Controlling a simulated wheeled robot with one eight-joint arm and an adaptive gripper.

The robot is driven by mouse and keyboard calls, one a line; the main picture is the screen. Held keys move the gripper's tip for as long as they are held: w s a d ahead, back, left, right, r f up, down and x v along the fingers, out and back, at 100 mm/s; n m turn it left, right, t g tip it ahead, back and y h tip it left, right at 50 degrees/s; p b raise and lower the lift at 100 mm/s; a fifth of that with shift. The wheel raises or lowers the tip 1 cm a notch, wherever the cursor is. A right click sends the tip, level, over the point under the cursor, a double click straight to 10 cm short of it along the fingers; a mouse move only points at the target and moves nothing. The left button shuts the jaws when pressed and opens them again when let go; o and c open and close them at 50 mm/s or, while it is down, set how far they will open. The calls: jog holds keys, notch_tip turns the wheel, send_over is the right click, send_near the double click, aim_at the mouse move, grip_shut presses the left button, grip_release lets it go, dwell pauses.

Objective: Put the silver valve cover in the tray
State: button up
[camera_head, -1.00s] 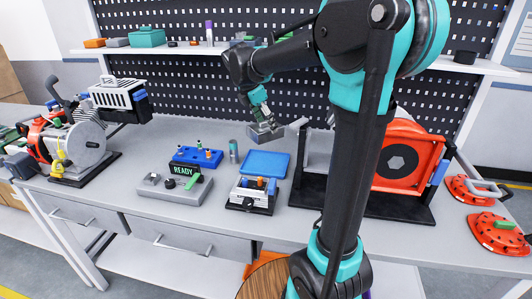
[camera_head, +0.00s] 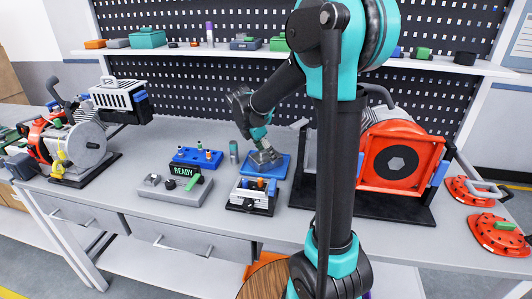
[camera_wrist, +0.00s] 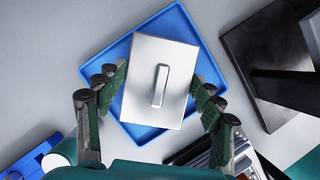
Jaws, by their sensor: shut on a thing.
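The silver valve cover (camera_wrist: 160,82) is a flat rectangular plate with a raised bar in its middle. My gripper (camera_wrist: 157,100) is shut on it, one finger along each side edge in the wrist view. I cannot tell whether the cover touches the tray floor.
A black stand with an orange housing (camera_head: 401,155) is right of the tray. A small silver-and-blue fixture (camera_head: 250,195) is in front. A READY control box (camera_head: 175,186), a blue peg block (camera_head: 197,157) and a grey cylinder (camera_head: 233,152) are to the left.

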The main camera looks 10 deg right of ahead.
jog(key=shift+f, duration=0.1)
jog(key=o, duration=1.3)
jog(key=v, duration=1.2)
jog(key=shift+s+a, duration=0.1)
